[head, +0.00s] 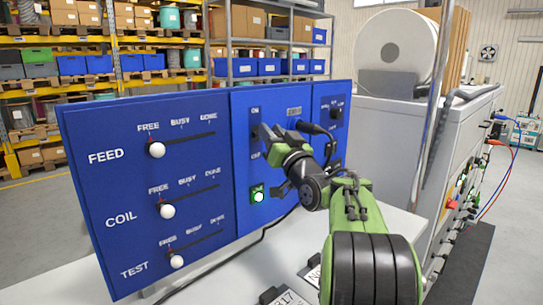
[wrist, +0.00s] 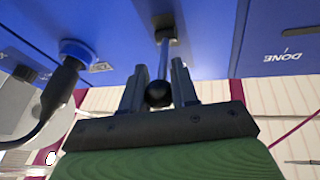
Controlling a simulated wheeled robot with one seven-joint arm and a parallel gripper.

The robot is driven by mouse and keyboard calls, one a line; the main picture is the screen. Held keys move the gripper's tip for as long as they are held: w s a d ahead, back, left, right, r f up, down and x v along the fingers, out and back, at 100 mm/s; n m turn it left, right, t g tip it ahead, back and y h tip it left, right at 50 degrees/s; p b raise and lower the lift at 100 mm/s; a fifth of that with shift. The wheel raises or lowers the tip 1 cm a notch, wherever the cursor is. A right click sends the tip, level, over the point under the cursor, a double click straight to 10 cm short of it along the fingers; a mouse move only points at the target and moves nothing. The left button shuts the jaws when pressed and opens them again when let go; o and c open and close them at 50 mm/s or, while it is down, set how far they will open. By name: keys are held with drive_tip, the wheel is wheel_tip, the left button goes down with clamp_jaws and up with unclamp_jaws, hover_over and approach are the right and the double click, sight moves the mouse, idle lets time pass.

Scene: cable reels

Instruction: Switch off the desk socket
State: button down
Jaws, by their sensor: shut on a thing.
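The desk socket is in the middle section of the blue panel, with a black plug (head: 312,128) and cable in it. In the wrist view the plug (wrist: 66,78) is at the left. A switch lever with a thin metal rod and black ball knob (wrist: 158,94) stands out from the panel. My gripper (head: 278,137) is at this lever, its two fingers (wrist: 159,78) shut around the ball. In the head view it hides the lever. A green lamp (head: 258,194) with a bright white centre is lit below.
Three sliders, FEED (head: 156,149), COIL (head: 167,211) and TEST (head: 176,262), have white knobs at their left ends, marked FREE. A black knob (head: 335,113) is on the right section. A grey cabinet (head: 390,130) carrying a large white reel (head: 396,50) stands at right.

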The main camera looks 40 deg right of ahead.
wheel_tip(320, 180, down, 3)
drive_tip(key=m+t+h+b, duration=0.1)
drive_tip(key=t+b, duration=0.1)
drive_tip(key=b, duration=0.3)
drive_tip(key=m+t+h+b, duration=0.2)
drive_tip(key=t+b, duration=0.1)
drive_tip(key=b, duration=0.2)
drive_tip(key=shift+w+m+h+b, duration=0.1)
drive_tip(key=shift+m+h+b, duration=0.2)
drive_tip(key=shift+b, duration=0.05)
drive_tip(key=shift+h, duration=0.3)
drive_tip(key=c, duration=0.9)
unclamp_jaws()
drive_tip(key=shift+o, duration=0.2)
